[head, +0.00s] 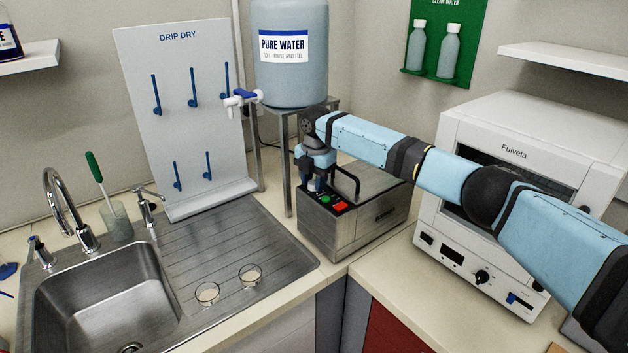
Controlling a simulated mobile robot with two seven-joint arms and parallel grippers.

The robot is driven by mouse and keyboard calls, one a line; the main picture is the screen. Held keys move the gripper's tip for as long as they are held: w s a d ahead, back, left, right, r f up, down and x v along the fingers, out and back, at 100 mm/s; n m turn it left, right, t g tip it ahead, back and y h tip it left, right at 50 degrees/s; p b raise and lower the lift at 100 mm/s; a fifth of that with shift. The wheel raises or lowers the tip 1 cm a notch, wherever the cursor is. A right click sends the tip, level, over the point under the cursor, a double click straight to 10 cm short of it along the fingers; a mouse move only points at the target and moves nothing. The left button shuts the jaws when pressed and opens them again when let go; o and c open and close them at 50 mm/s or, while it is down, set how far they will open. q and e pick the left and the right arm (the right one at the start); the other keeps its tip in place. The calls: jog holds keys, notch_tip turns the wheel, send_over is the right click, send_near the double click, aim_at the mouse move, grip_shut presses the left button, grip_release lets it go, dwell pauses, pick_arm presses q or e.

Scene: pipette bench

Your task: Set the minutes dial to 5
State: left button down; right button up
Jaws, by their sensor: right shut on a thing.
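A steel bench unit (345,240) with a sloped black control panel stands in the corner. Its panel carries a green button (324,198) and a red button (338,206). My right gripper (316,187) points down onto the left end of this panel, left of and behind the buttons. It is shut on what appears to be the unit's dial, which the fingers hide. The dial's scale and setting cannot be read. My left gripper is not in view.
My right arm crosses in front of a white oven (470,230) with a black knob (482,276). A water tank (290,80) on a steel stand (286,165) is close behind the gripper. A sink (100,300) and two glass dishes (207,293) lie left.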

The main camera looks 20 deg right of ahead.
jog(key=shift+p, duration=0.3)
jog(key=shift+r+m+p, duration=0.15)
jog(key=shift+m+p, duration=0.45)
jog(key=shift+p, duration=0.15)
jog(key=m+p, duration=0.4)
jog(key=p, duration=0.1)
jog(key=shift+a, duration=0.1)
jog(key=shift+m+p, duration=0.65)
jog(key=shift+m, duration=0.15)
jog(key=shift+m+p, duration=0.55)
jog(key=shift+m, duration=0.05)
jog(key=shift+m+h+p, duration=0.3)
jog(key=shift+m+p, duration=0.15)
jog(key=shift+m, duration=0.25)
jog(key=o, duration=0.9)
